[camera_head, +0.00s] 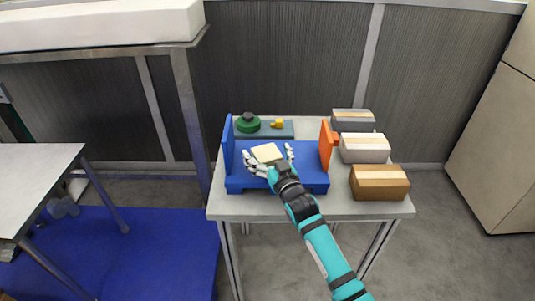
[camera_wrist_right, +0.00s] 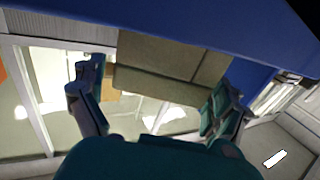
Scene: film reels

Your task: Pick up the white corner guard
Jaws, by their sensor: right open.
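The white corner guard (camera_head: 266,152) appears as a small cream-coloured piece on the blue fixture (camera_head: 235,184) on the table. My right gripper (camera_head: 269,157) is open at it, with one finger at its left and one at its right. In the right wrist view a beige piece (camera_wrist_right: 170,65), apparently the guard, lies between the spread fingers of the gripper (camera_wrist_right: 156,98). I cannot tell whether the fingers touch it. My left gripper is not in view.
The fixture has a blue wall (camera_head: 228,146) at left and an orange plate (camera_head: 327,147) at right. Behind are a green round part (camera_head: 247,123) and a yellow part (camera_head: 277,124). Grey (camera_head: 352,121), white (camera_head: 364,149) and brown (camera_head: 379,184) boxes line the table's right side.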

